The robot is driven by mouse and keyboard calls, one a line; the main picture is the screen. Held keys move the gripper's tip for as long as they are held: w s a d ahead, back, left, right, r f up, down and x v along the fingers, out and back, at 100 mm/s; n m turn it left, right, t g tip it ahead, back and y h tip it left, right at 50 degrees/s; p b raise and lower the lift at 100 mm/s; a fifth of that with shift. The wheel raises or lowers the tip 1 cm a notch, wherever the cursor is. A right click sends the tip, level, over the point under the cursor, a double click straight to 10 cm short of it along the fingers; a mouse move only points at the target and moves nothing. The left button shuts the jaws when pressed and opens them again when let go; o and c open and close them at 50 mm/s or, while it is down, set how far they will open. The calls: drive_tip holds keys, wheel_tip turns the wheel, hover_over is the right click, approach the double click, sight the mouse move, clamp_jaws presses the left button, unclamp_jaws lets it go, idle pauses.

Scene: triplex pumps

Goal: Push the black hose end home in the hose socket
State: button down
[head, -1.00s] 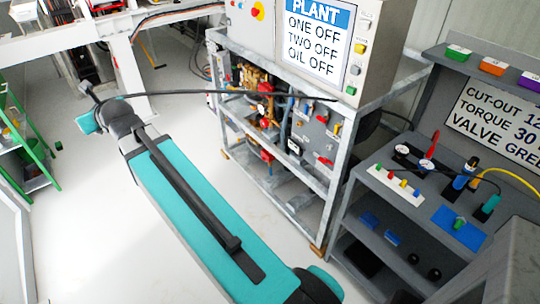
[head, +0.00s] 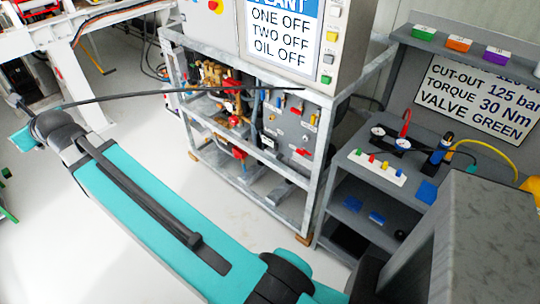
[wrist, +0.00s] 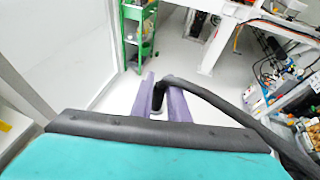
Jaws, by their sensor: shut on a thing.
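The black hose (head: 150,94) runs from my gripper (head: 14,99) at the far left of the head view, across in front of the pump frame, to the grey valve panel (head: 290,130). In the wrist view my gripper's two purple fingers (wrist: 162,104) are shut on the black hose end (wrist: 158,97). The hose (wrist: 208,97) bends from there to the right and down past the teal arm link. The hose end is in the air, well apart from the panel. I cannot pick out the hose socket in either view.
The galvanised pump frame (head: 322,175) stands mid-view beneath the plant sign (head: 284,35). A grey workbench (head: 350,215) with gauges and coloured parts is at right. A green shelf cart (wrist: 137,38) and a white gantry (wrist: 215,40) stand beyond my gripper. White floor between is clear.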

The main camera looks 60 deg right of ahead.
drive_tip(key=s+d+f+n+g+y, duration=0.2)
drive_tip(key=s+d+f+g, duration=0.4)
drive_tip(key=d, duration=0.6)
drive_tip(key=s+d+f+n+g+y, duration=0.15)
drive_tip(key=s+d+f, duration=0.25)
drive_tip(key=d+f, duration=0.55)
drive_tip(key=s+d+f+n+g+y, duration=0.25)
drive_tip(key=s+d+f, duration=0.25)
drive_tip(key=d, duration=0.9)
drive_tip(key=s+d+f+n+g+h, duration=0.3)
drive_tip(key=s+d+f, duration=0.2)
drive_tip(key=s, duration=0.7)
drive_tip(key=s+d+f+n+g+h+b, duration=0.1)
drive_tip(key=s+d+f+n+g+h, duration=0.2)
drive_tip(key=s, duration=1)
drive_tip(key=s+d+f+n+g+h, duration=0.3)
drive_tip(key=s+d+f, duration=0.4)
drive_tip(key=s+d, duration=0.4)
drive_tip(key=shift+s+d+n, duration=0.15)
drive_tip(key=shift+s+n, duration=0.35)
drive_tip(key=shift+s, duration=0.65)
drive_tip(key=shift+w+r, duration=0.1)
drive_tip(key=shift+r, duration=0.05)
